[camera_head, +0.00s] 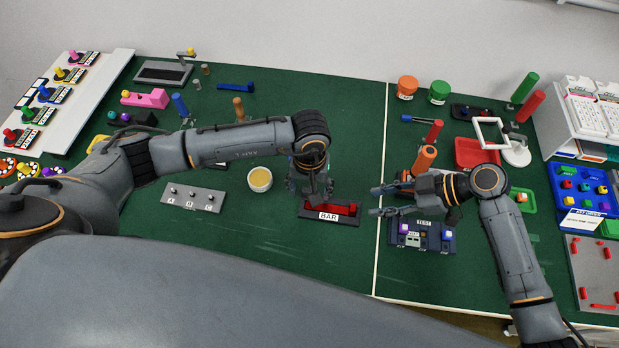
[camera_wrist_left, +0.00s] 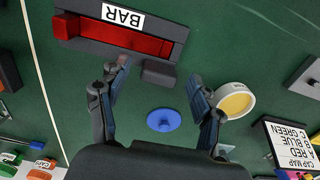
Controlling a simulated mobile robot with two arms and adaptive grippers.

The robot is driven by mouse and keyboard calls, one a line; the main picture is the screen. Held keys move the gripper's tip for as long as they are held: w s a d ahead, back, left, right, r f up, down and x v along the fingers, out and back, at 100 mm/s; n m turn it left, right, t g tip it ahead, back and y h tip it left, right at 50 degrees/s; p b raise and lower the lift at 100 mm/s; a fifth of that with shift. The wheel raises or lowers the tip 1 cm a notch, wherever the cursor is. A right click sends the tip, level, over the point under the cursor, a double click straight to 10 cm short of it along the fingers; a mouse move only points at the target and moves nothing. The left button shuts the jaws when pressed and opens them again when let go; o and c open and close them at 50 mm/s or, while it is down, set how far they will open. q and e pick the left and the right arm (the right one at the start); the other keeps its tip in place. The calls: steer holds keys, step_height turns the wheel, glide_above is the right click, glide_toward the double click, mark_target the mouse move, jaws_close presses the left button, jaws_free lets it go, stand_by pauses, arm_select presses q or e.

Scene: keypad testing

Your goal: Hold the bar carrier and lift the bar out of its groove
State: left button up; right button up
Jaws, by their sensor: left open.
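The bar carrier (camera_head: 350,221) is a dark block labelled BAR on the green table, right of the head view's middle. The red bar (camera_head: 345,209) lies in its groove. In the left wrist view the red bar (camera_wrist_left: 150,45) is also in the groove, and a grey tab (camera_wrist_left: 158,73) sticks out from the carrier's side. My left gripper (camera_head: 312,192) is just behind the carrier; in its wrist view the fingers (camera_wrist_left: 158,76) are spread, with the tab between their tips. My right gripper (camera_head: 376,201) is right of the carrier, its fingers apart and empty.
A TEST box (camera_head: 421,240) stands below my right gripper. A yellow-filled round dish (camera_head: 260,179) and a grey A B C plate (camera_head: 193,199) are left of the carrier. A blue disc (camera_wrist_left: 163,120) lies under my left gripper. The table in front of the carrier is clear.

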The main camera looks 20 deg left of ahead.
arm_select(q)
steer(key=shift+f, duration=0.4)
steer(key=shift+c, duration=0.4)
